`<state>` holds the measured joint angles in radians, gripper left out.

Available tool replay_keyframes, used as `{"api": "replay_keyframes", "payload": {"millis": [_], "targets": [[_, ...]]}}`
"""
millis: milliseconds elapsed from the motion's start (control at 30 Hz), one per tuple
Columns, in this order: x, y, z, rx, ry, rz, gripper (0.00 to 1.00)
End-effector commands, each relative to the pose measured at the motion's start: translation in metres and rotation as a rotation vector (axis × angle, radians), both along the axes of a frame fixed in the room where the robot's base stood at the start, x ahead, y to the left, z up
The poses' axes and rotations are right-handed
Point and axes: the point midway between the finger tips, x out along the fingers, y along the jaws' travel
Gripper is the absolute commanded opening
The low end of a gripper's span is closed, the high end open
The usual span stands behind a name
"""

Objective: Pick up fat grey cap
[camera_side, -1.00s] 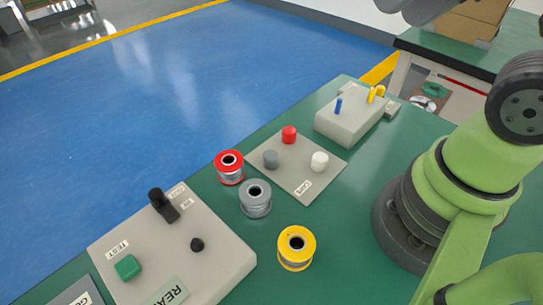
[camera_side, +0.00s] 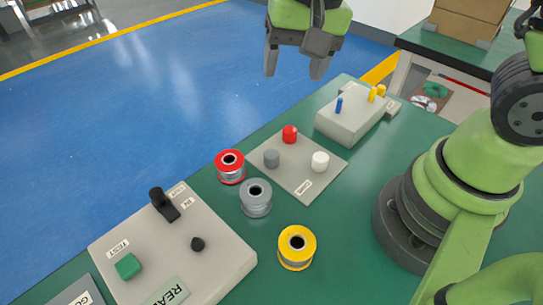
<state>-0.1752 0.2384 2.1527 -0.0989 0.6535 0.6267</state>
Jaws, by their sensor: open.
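The fat grey cap (camera_side: 271,158) stands upright on the left part of a flat grey board marked CAPS (camera_side: 300,187). A red cap (camera_side: 290,134) stands behind it and a white cap (camera_side: 320,162) stands to its right on the same board. My gripper (camera_side: 294,73) is at the top of the view, pointing down, open and empty. Its fingers are apart, well above the board and touching nothing.
A red spool (camera_side: 230,168), a grey spool (camera_side: 256,199) and a yellow spool (camera_side: 296,247) stand near the board. A grey block (camera_side: 345,128) with blue and yellow pegs is behind. A control panel (camera_side: 215,225) with a black lever lies at front left.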

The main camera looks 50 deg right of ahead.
Motion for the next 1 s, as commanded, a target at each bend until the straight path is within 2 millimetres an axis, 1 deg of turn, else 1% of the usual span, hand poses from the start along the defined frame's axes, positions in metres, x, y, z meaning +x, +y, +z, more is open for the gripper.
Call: {"api": "replay_keyframes", "payload": {"millis": [33,100,233,300,467,600,700,867,1000], "targets": [[0.006,0.004,-0.021,-0.011,0.049,-0.018,0.63],[0.011,0.009,-0.043,-0.024,0.093,-0.046,0.63],[0.015,0.015,-0.077,-0.046,0.151,-0.084,0.63],[0.016,0.017,-0.088,-0.053,0.168,-0.098,0.63],[0.016,0.019,-0.107,-0.061,0.186,-0.110,0.63],[0.016,0.019,-0.128,-0.061,0.188,-0.112,0.63],[0.016,0.019,-0.139,-0.060,0.186,-0.111,0.63],[0.018,0.019,-0.149,-0.060,0.184,-0.111,0.63],[0.021,0.022,-0.168,-0.060,0.186,-0.111,0.63]]}}
